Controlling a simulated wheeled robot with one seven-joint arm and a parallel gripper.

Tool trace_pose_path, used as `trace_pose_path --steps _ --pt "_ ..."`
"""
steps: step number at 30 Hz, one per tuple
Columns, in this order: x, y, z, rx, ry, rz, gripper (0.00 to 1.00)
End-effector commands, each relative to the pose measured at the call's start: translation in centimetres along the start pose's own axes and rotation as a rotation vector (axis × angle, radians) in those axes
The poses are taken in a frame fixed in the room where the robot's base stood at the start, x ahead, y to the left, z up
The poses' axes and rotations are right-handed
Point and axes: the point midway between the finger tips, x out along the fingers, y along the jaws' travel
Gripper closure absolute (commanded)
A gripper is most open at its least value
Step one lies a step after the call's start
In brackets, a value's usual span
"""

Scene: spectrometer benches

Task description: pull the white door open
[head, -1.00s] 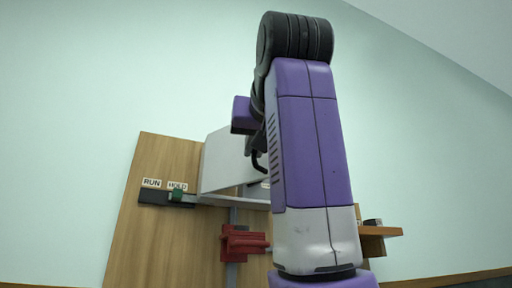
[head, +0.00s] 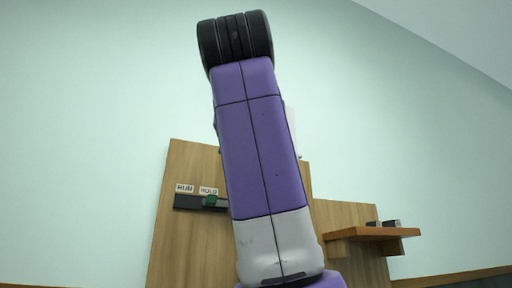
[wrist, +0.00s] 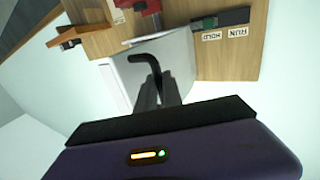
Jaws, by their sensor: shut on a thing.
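The white door (wrist: 176,62) shows in the wrist view as a pale panel of a white housing on the wooden board. Its black hooked handle (wrist: 143,58) stands out from it. My gripper (wrist: 157,88) is shut on the handle's near part; the fingers partly hide it. In the head view my arm hides the gripper, the handle and nearly all of the door; only a white sliver (head: 290,120) shows right of the arm. How far the door stands open I cannot tell.
A black slide with a green knob (head: 211,201) sits on the wooden board (head: 180,245), the knob under the HOLD label. A red part (wrist: 147,7) is near the housing in the wrist view. A wooden shelf (head: 375,234) with small dark blocks juts out at the right.

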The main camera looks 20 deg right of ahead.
Motion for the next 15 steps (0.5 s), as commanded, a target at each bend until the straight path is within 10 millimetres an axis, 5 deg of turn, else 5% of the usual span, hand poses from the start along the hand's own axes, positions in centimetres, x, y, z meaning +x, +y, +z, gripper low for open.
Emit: trace_pose_path --steps 6,10,15 --pt "0.04 -0.04 -0.05 -0.002 0.001 -0.001 1.00" --pt "0.04 -0.03 -0.03 -0.002 0.001 -0.001 0.68" --pt "0.03 -0.02 -0.01 -0.001 0.000 -0.001 0.68"
